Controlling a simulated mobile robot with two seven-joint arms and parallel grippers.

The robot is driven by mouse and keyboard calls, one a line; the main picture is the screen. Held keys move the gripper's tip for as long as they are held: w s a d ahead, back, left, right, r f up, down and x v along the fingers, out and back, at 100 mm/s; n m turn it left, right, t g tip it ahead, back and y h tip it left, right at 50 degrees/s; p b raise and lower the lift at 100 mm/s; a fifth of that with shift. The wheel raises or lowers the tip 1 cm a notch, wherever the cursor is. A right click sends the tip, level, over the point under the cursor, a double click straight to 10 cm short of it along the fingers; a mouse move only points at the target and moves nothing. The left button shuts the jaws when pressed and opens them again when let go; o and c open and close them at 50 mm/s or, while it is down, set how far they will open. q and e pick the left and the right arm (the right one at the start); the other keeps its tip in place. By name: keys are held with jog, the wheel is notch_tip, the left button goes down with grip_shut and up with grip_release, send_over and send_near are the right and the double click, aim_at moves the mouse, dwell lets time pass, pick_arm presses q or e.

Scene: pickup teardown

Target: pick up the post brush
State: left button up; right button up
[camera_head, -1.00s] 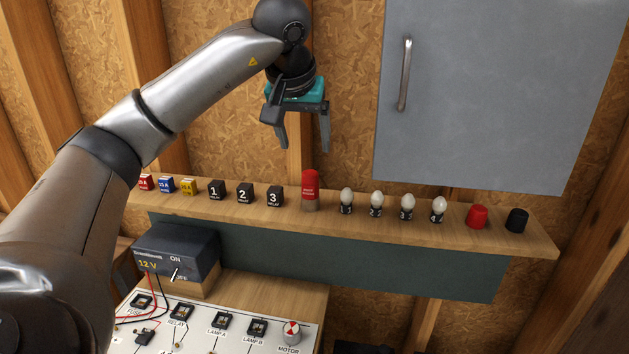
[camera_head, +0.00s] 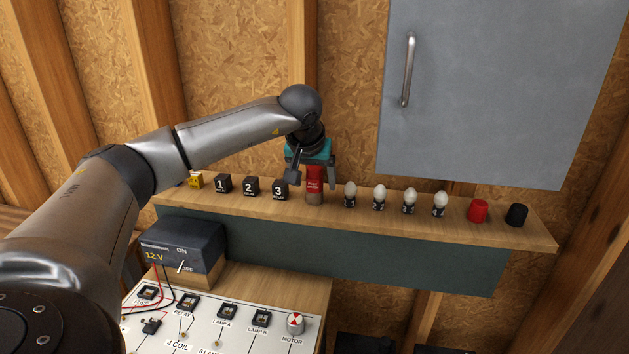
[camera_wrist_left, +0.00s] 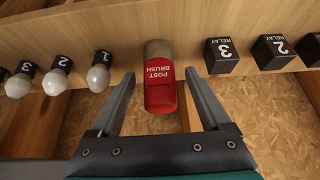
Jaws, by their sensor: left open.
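The post brush (camera_head: 314,184) is a red cylinder with a tan lower end, upright on the wooden shelf. In the left wrist view the post brush (camera_wrist_left: 160,85) shows its "POST BRUSH" label and lies between the two fingers, with a gap on each side. My left gripper (camera_head: 313,183) is open and comes down from above over the brush, with one finger on each side of it. The left wrist view also shows my open left gripper (camera_wrist_left: 160,85). My right gripper is not in view.
On the shelf (camera_head: 400,226), the relay 3 block (camera_head: 279,190) stands close left of the brush and a white bulb (camera_head: 350,192) close right. More bulbs, a red cap (camera_head: 478,211) and a black cap (camera_head: 517,215) follow. A grey cabinet (camera_head: 490,90) hangs above right.

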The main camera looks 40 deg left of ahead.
pick_arm(q)
jog(key=shift+w+f, duration=0.2)
jog(key=shift+f, duration=0.15)
jog(key=shift+c, duration=0.2)
grip_shut()
jog(key=shift+r, duration=0.1)
